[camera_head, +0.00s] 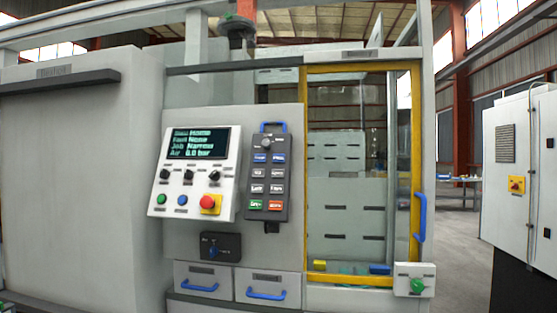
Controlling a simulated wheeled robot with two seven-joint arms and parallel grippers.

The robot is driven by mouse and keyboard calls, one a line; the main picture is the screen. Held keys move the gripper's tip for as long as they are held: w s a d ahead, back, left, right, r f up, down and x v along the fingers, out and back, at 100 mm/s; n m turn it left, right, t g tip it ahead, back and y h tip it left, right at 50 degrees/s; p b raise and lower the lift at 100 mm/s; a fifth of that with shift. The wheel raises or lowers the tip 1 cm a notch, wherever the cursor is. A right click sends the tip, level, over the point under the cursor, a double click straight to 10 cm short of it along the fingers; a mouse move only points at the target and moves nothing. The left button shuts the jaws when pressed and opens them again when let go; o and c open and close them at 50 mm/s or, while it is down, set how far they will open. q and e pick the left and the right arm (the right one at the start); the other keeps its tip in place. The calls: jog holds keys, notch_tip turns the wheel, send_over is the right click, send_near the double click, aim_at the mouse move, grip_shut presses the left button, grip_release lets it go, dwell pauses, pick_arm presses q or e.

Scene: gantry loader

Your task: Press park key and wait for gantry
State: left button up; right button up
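The dark keypad (268,172) hangs on the grey machine front, with a blue handle on top. It has two blue keys, several grey keys, a green key (256,204) and an orange key (275,205). The labels are too small to read, so I cannot tell which is the park key. The white control panel (228,170) beside it has a lit screen (198,143); its last lines seem to read "Job Narrow" and "Air 0.0 bar". I cannot clearly make out the gantry. Neither of my grippers is in view.
The panel carries a red mushroom button (207,202), a green button (161,198) and black knobs. A yellow-framed glass door (305,180) with a blue handle (420,217) is at the right. Two drawers (203,279) are below. A white cabinet (520,165) stands far right.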

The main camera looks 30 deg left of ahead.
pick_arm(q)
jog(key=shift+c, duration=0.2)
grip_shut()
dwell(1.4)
